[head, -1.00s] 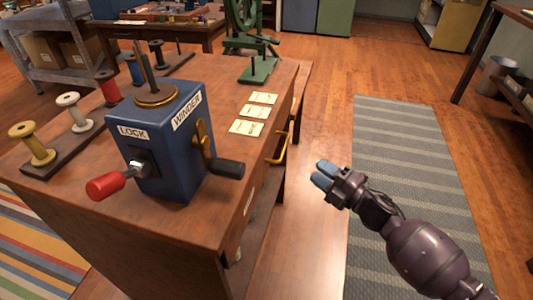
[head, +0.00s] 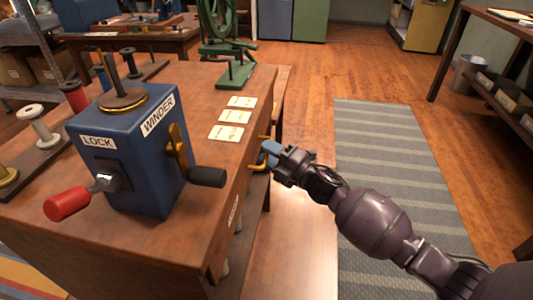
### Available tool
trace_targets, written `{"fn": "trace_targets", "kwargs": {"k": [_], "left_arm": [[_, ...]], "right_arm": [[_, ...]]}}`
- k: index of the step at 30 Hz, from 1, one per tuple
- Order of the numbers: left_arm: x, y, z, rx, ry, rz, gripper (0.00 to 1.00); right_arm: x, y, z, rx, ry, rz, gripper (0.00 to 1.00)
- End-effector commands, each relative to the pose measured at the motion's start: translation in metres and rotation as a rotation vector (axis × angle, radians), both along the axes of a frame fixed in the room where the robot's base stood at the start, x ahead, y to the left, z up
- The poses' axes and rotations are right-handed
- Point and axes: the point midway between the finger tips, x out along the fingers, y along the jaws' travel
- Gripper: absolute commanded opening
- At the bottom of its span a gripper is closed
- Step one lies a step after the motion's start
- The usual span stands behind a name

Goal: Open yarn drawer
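The wooden table (head: 215,170) has a yellow drawer handle (head: 258,168) on its right side. The drawer front is seen too steeply to make out, and I cannot tell how far it stands out. My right gripper (head: 270,150) has its blue fingertips at the handle and covers the handle's middle. Parts of the handle show above and below the fingers. I cannot tell whether the fingers are closed around it or only next to it. My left gripper is not in view.
On the tabletop stand a blue winder box (head: 135,160) with a red lock lever (head: 67,203), three paper cards (head: 233,116) and spools on a rack. A green device (head: 235,75) stands at the far end. A grey striped rug (head: 395,170) lies on open floor to the right.

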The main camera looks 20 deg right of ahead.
Motion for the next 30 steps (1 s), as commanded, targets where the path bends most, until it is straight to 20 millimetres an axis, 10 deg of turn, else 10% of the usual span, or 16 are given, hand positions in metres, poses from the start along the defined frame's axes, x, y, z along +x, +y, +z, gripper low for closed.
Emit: {"fn": "trace_targets", "kwargs": {"k": [11, 18, 30], "left_arm": [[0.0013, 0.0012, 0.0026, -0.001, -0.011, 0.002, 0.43], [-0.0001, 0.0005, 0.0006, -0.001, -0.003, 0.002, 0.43], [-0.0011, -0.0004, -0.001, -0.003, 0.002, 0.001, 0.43]], "right_arm": [[0.0041, 0.0024, 0.0013, -0.001, -0.001, 0.0, 0.37], [0.0039, 0.0024, 0.0013, 0.0, 0.0, 0.0, 0.01], [0.0017, -0.0009, 0.0018, -0.001, -0.001, 0.0, 0.0]]}}
